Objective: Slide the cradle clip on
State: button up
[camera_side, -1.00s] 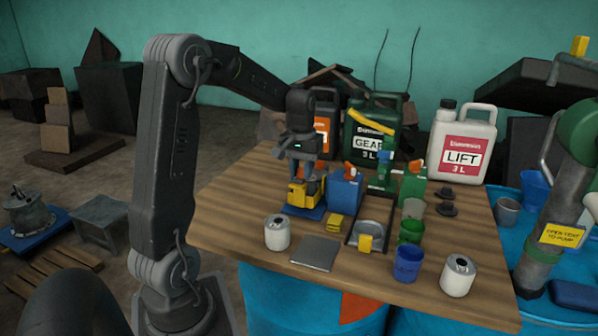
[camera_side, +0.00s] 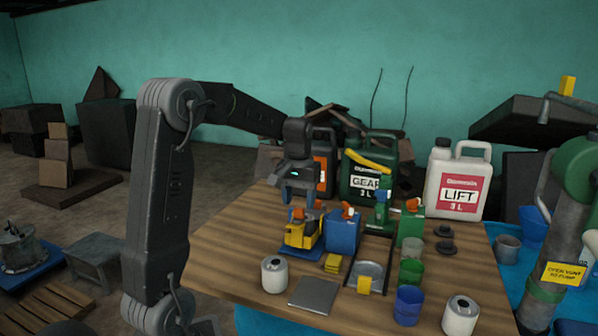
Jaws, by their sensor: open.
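My gripper (camera_side: 300,202) is above the table's left part, pointing down, with its jaws apart and nothing visible between them. Just below it stands a yellow and dark unit with an orange top (camera_side: 300,236) on a blue base, apart from the fingers. A small yellow block (camera_side: 333,263) lies in front of a blue container with an orange top (camera_side: 343,232). Another yellow piece (camera_side: 364,286) sits at the front of a dark-framed metal tray (camera_side: 370,269). I cannot tell which piece is the cradle clip.
White LIFT (camera_side: 458,182), green GEAR (camera_side: 367,170) and orange-labelled (camera_side: 322,168) jugs line the back. Green (camera_side: 411,271) and blue (camera_side: 408,305) cups and two white cans (camera_side: 274,275) (camera_side: 460,316) stand in front. A grey plate (camera_side: 314,293) lies at the front. The wooden table's (camera_side: 225,245) left side is clear.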

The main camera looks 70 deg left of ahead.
notch_tip(320, 180, up, 11)
jog(key=shift+f, duration=0.15)
dwell(0.4)
jog(key=s+d+f+m+t, duration=0.1)
jog(key=s+d+m, duration=0.2)
jog(key=d, duration=0.5)
jog(key=s+d+m+t, duration=0.2)
jog(key=s+d, duration=0.1)
jog(key=d, duration=0.6)
jog(key=s+d+f+m+t, duration=0.2)
jog(key=s+d+f+m, duration=0.2)
jog(key=s+d+f, duration=0.2)
jog(key=s+d, duration=0.1)
jog(key=d, duration=0.1)
jog(key=shift+s+d+t, duration=0.3)
jog(key=shift+s, duration=0.1)
